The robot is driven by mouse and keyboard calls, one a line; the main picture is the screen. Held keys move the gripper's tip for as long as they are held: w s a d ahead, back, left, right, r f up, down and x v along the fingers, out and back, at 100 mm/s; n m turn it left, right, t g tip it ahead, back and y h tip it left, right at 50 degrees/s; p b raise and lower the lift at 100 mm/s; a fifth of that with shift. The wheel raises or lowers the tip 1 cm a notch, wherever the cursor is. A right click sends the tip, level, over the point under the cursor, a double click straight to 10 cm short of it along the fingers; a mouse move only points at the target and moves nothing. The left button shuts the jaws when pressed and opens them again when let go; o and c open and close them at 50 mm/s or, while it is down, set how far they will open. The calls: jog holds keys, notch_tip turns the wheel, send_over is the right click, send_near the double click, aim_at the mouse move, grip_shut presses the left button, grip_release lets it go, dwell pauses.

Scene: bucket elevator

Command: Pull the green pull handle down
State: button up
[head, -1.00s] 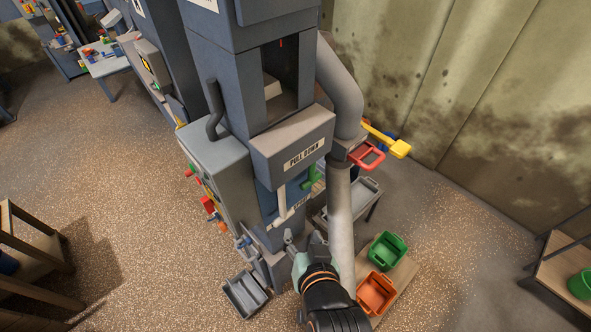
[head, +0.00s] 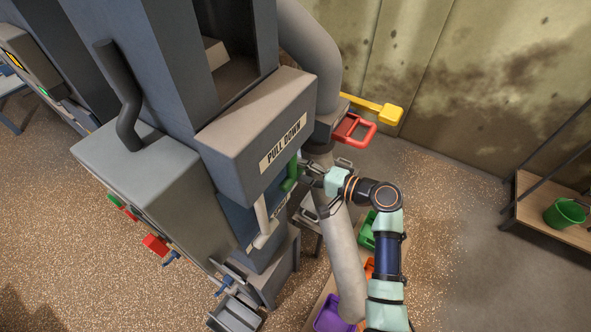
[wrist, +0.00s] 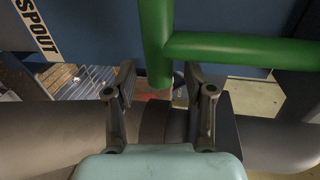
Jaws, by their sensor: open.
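The green pull handle (head: 290,172) hangs below the box marked PULL DOWN, on the right side of the grey machine. In the wrist view the green handle (wrist: 157,45) has a vertical bar and a bar running off to the right. My gripper (head: 305,172) is just right of the handle in the head view. In the wrist view my gripper (wrist: 160,82) has its two fingers spread apart, with the lower end of the vertical bar showing between and beyond them. Nothing is held. Whether a finger touches the bar I cannot tell.
A thick grey pipe (head: 338,240) runs down close to my arm. Coloured bins stand below; open floor lies to the right.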

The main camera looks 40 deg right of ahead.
jog(key=shift+x, duration=1)
grip_shut()
